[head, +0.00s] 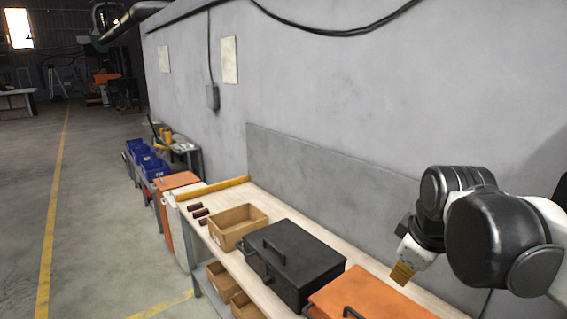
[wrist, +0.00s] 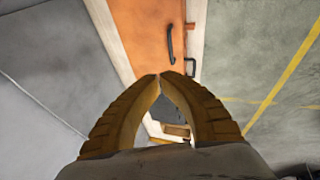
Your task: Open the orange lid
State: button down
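The orange lid (head: 375,300) is at the bottom edge of the head view, at the near end of the bench, and is partly cut off. Its dark handle (head: 353,312) is just in view. In the wrist view the orange lid (wrist: 146,30) lies flat at the top, looking closed, with the dark handle (wrist: 170,45) near its right edge. My gripper (head: 402,273) is above and behind the lid, on the wall side, pointing down. In the wrist view its yellow fingertips (wrist: 160,76) meet with nothing visible held. It appears apart from the lid and handle.
A black case (head: 300,255) with a handle sits beside the orange lid. Beyond it are an open wooden box (head: 238,224) and small brown blocks (head: 197,213). The grey wall (head: 350,110) runs behind the bench. A farther orange-topped bin (head: 178,181) stands past the bench.

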jog(key=s+a+f+m+t+b, duration=0.2)
jog(key=s+a+f+m, duration=0.2)
jog(key=s+f+m, duration=0.55)
jog(key=w+a+f+n+g+h+p, duration=0.15)
jog(key=w+n+g+p, duration=0.25)
jog(key=w+n, duration=1.25)
jog(key=w+f+n, duration=0.1)
jog(key=f+n, duration=0.2)
jog(key=f, duration=0.2)
jog(key=w+f+n+b, duration=0.1)
jog(key=f+n, duration=0.3)
jog(key=f, duration=0.1)
jog(key=w+f+n, duration=0.1)
jog(key=f+n, duration=0.2)
jog(key=f, duration=0.2)
jog(key=shift+w+f+g+h+b, duration=0.25)
jog(key=shift+g+h+b, duration=0.1)
jog(key=shift+g+b, duration=0.05)
jog(key=shift+r, duration=0.1)
